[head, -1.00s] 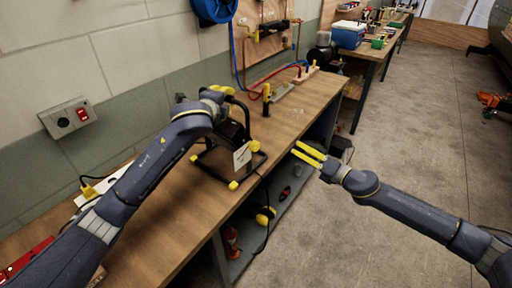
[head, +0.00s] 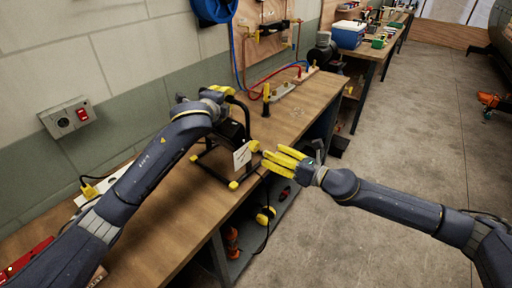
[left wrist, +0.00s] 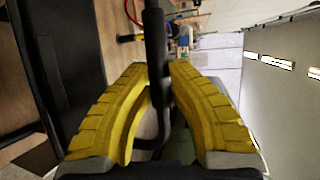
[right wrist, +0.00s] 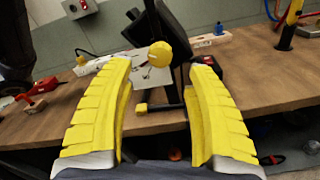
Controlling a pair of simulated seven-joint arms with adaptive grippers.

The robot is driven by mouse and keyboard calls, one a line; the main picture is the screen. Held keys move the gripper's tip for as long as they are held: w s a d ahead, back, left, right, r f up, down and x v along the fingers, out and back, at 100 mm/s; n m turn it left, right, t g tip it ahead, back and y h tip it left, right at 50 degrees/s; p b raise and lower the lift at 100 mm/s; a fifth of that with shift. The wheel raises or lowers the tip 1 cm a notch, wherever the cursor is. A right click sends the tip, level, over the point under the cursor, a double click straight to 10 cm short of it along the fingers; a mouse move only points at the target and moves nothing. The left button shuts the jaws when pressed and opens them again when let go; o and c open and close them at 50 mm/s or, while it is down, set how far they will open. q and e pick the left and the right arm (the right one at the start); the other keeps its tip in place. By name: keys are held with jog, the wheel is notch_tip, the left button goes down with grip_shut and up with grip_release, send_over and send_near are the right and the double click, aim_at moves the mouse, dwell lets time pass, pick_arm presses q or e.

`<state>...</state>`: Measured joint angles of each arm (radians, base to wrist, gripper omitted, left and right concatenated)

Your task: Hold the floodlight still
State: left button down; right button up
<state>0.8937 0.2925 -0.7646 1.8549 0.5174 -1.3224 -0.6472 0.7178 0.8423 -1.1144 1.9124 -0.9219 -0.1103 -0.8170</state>
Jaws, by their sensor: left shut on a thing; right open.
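The floodlight (head: 230,132) stands on the workbench, a black lamp on a black tubular frame with yellow feet and a white tag (head: 242,155). My left gripper (head: 216,92) is at the top of the frame; in the left wrist view its yellow fingers are shut on the black bar (left wrist: 154,60). My right gripper (head: 268,160) is open just right of the floodlight, at the bench's front edge. In the right wrist view, the frame, a yellow knob (right wrist: 160,55) and the tag (right wrist: 148,68) show between and beyond the open fingers (right wrist: 160,90).
The wooden workbench (head: 185,215) runs along the wall, with shelves below. A wall socket box (head: 69,117) with a red switch is at left. A white power strip (right wrist: 215,40) lies on the bench.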

aim_at(257, 147)
jog(key=shift+x, duration=3.5)
jog(key=shift+o, duration=0.2)
grip_shut()
